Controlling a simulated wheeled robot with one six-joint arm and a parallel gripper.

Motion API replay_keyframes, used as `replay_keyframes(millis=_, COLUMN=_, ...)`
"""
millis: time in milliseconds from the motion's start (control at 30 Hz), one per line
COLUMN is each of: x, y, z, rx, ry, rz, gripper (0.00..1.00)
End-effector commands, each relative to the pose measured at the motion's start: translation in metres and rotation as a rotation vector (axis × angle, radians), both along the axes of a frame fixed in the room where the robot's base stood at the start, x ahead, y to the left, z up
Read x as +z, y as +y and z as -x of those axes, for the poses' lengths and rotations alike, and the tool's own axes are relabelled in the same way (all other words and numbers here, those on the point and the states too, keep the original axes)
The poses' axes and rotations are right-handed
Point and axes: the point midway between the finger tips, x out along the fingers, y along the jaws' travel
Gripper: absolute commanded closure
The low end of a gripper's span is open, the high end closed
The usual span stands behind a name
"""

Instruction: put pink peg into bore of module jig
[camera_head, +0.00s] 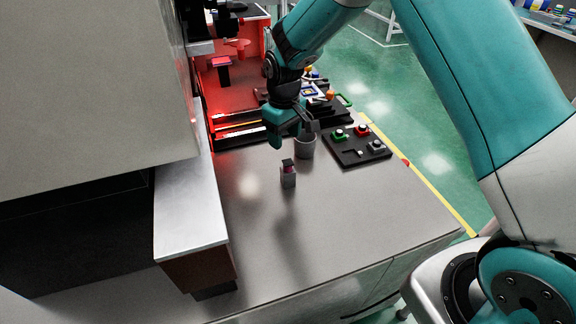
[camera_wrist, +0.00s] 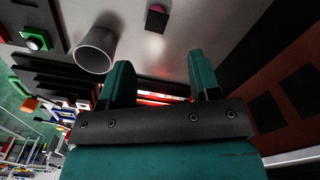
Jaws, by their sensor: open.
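A small pink piece with a dark top, which looks like the pink peg (camera_head: 289,168), sits in a small grey block (camera_head: 288,181) on the bench. Its dark top with a pink edge shows at the top of the wrist view (camera_wrist: 156,18). My gripper (camera_head: 292,133) is open and empty above the bench, behind the block in the head view. Its two teal fingers stand apart in the wrist view (camera_wrist: 160,72). A dark fixture with a blue and white part (camera_head: 312,92) lies behind the gripper. I cannot tell whether it is the module jig, and no bore is clear.
A grey cup (camera_head: 304,148) stands just beside my gripper, also in the wrist view (camera_wrist: 95,50). A black button panel (camera_head: 358,145) lies to its right. A red-lit bay (camera_head: 232,90) is at the back left. The front bench is clear.

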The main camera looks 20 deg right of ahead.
Motion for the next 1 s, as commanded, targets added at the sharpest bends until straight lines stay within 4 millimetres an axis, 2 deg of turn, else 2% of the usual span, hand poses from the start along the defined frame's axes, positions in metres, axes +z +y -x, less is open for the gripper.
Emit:
replay_keyframes(millis=133, x=-0.028, y=0.0, z=0.001, rx=0.0, ry=0.003, rz=0.0, gripper=0.43)
replay_keyframes(millis=433, x=-0.053, y=-0.003, z=0.002, rx=-0.001, ry=0.002, rz=0.0, gripper=0.43)
replay_keyframes(millis=700, x=-0.091, y=-0.007, z=0.006, rx=0.0, ry=0.001, rz=0.0, gripper=0.43)
replay_keyframes(millis=1000, x=-0.096, y=-0.007, z=0.005, rx=0.0, ry=-0.001, rz=0.0, gripper=0.43)
